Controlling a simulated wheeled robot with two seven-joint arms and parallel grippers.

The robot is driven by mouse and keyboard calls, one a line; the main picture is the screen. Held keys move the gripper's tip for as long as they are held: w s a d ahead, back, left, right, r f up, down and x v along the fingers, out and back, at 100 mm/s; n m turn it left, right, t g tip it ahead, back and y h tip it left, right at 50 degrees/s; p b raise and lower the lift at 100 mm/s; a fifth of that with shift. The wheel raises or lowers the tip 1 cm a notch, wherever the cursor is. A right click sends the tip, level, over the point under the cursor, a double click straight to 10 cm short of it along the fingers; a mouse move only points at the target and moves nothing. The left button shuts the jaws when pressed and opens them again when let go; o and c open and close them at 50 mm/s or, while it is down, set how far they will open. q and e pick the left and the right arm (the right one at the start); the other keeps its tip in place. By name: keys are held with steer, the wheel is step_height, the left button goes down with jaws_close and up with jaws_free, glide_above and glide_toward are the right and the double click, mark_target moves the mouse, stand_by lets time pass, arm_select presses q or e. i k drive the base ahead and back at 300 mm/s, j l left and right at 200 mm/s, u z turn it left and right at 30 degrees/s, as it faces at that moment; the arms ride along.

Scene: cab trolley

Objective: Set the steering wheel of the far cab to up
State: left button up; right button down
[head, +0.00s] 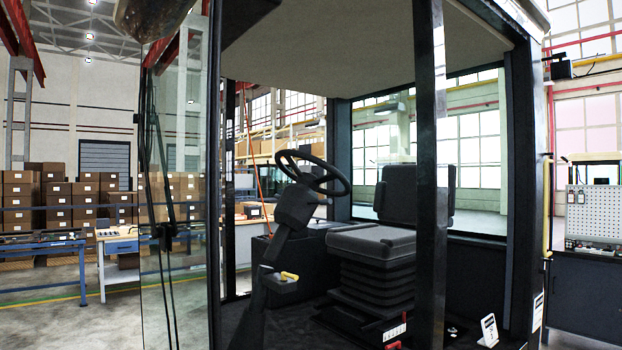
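The black steering wheel (310,177) sits inside a cab (430,180), near the middle of the head view. Its rim is tilted, with the left side higher than the right. It is mounted on a dark steering column (293,208) that leans and rises from the cab floor. A yellow-topped lever or pedal (289,275) shows low on the column. Nothing touches the wheel. Neither of my grippers is in view.
A black seat (372,240) stands right of the column. A dark pillar (430,150) crosses in front of it. A glass panel (175,200) stands at left. Workbenches (120,240) and stacked boxes (85,205) are beyond. A cabinet (585,295) is at right.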

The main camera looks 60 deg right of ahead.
mark_target(298, 201)
steer(key=z, duration=1.65)
steer(key=i+l, duration=0.8)
steer(key=i, duration=0.55)
